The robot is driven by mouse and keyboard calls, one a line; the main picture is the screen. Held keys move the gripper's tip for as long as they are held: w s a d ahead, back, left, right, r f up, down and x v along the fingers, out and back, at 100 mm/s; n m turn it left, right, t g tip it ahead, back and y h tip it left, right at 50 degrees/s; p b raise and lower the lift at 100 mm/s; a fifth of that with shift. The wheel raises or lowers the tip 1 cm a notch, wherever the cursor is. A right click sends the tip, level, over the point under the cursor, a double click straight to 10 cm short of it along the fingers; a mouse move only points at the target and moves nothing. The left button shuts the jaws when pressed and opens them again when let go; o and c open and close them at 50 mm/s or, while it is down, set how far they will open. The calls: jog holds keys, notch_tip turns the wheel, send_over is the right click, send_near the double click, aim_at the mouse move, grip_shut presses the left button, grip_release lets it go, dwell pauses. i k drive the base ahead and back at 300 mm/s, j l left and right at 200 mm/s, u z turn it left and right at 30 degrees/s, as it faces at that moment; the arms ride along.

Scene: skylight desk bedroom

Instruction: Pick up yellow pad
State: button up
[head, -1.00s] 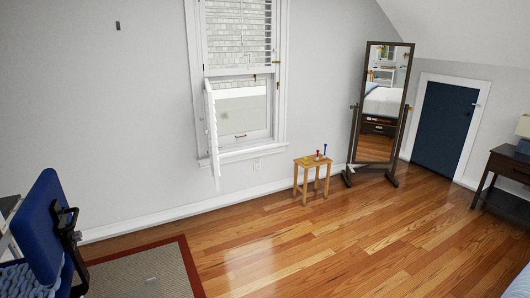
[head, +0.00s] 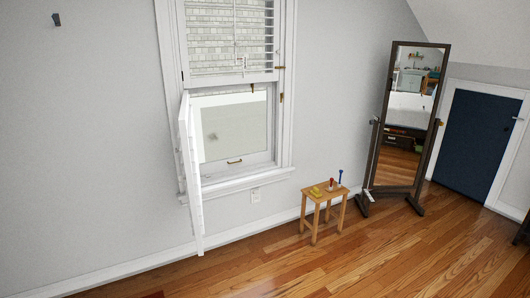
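A small wooden stool (head: 326,194) stands against the wall, right of the window. A small yellow thing (head: 316,191) lies on the left of its top; it may be the yellow pad, but it is too small to be sure. A small red thing (head: 332,183) and an upright blue thing (head: 340,177) stand on the same top, to its right. My gripper is not in view.
A window (head: 230,120) with an open white shutter panel (head: 190,175) is left of the stool. A tall standing mirror (head: 405,115) on a dark frame is to its right, near a blue door (head: 480,140). The wooden floor (head: 350,265) before the stool is clear.

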aim_at(316, 193)
jog(key=i, duration=3.95)
jog(key=i+z, duration=0.25)
jog(key=i, duration=0.15)
jog(key=i+j+z, duration=0.25)
jog(key=i+l, duration=0.1)
jog(key=i, duration=0.05)
